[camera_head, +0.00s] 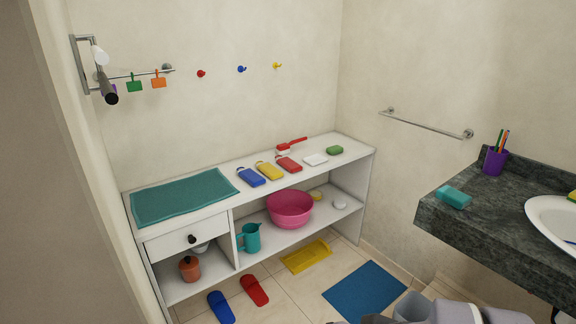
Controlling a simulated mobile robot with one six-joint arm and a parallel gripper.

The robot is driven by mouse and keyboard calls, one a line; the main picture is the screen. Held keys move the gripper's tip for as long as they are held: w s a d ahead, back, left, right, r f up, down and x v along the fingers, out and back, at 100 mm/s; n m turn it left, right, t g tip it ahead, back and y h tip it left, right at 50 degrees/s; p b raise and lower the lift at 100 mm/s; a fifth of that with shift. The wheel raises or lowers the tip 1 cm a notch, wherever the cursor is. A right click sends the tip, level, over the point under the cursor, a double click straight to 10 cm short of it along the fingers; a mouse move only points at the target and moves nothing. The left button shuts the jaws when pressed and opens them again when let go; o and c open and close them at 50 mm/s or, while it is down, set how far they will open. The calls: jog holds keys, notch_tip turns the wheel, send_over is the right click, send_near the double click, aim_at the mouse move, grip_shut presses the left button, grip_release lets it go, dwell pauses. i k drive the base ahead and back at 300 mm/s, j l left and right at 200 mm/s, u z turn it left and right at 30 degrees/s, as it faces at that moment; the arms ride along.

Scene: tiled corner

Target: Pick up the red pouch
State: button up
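The red pouch (288,164) lies flat on the white top of the shelf unit (224,204), toward its right half. It is the rightmost of a row with a yellow pouch (270,171) and a blue pouch (250,177) to its left. A small white dish (315,160) lies just to its right. A red long-handled brush (291,145) lies behind it. Grey parts of my arm show at the bottom right edge, away from the pouch. I see no gripper fingers.
A teal towel (184,198) covers the top's left end; a green block (334,150) lies at its right. A pink basin (290,209) and teal jug (249,238) stand below. Slippers and a blue mat (364,291) lie on the floor. A dark counter (487,222) projects at right.

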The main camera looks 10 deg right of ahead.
aim_at(290, 164)
jog(key=i+u, duration=0.2)
jog(key=i, duration=0.3)
jog(key=i+l+u, duration=0.15)
jog(key=i, duration=0.3)
jog(key=i+l+u, duration=0.2)
jog(key=i, duration=0.25)
jog(key=i+l+u, duration=0.15)
jog(key=i+l, duration=0.15)
jog(key=i, duration=0.15)
jog(key=i+u, duration=0.15)
jog(key=i, duration=0.3)
